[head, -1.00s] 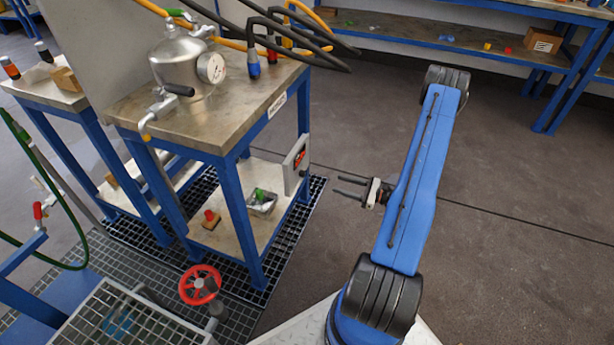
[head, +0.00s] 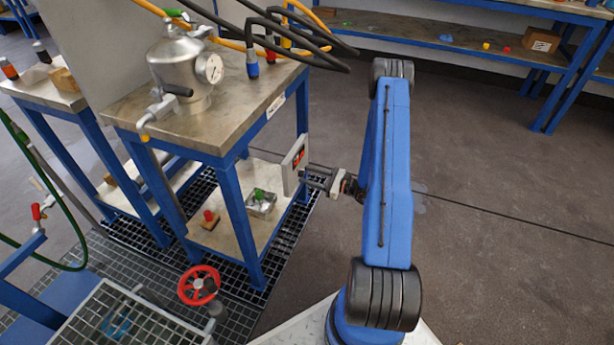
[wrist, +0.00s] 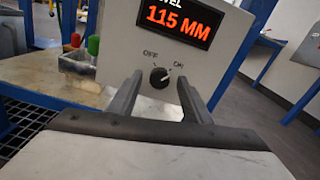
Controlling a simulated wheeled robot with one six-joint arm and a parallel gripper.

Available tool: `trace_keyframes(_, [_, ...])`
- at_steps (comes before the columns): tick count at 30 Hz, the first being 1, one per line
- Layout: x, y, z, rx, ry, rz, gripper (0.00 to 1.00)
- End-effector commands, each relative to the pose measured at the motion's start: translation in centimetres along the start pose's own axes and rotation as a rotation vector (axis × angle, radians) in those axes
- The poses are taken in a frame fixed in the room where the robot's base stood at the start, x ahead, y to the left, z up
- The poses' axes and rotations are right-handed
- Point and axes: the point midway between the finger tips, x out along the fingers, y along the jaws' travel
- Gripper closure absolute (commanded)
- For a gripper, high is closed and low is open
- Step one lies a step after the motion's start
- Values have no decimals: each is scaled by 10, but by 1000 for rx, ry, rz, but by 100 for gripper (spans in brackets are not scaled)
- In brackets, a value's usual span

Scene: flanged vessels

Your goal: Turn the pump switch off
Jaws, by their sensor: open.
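The pump switch (wrist: 159,78) is a round black knob on a grey panel box (wrist: 219,55) in the wrist view. OFF is printed at its upper left and ON at its upper right; its white mark seems to point toward ON. In the head view the box (head: 293,165) is mounted at the right side of the blue-legged bench, and its knob is hidden or too small to tell. My gripper (head: 304,178) is open in front of the box. In the wrist view its two fingers (wrist: 158,92) stand on either side of the knob; whether they touch it I cannot tell.
A red display on the box reads 115 MM. A metal vessel with a gauge (head: 180,68) stands on the bench top (head: 225,112). A metal tray (head: 261,204) lies on the lower shelf. A red handwheel (head: 199,285) stands in front. The floor to the right is clear.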

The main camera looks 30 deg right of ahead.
Motion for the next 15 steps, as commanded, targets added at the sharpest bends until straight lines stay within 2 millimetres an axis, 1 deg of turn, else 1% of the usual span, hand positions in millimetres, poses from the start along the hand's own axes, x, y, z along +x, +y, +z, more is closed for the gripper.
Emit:
trace_keyframes(4, [8, 0, 0, 0, 0, 1, 55])
trace_keyframes(13, [9, 0, 0, 1, 0, 0, 55])
trace_keyframes(14, [9, 0, 0, 1, 0, 0, 62])
trace_keyframes(15, [9, 0, 0, 1, 0, 0, 72])
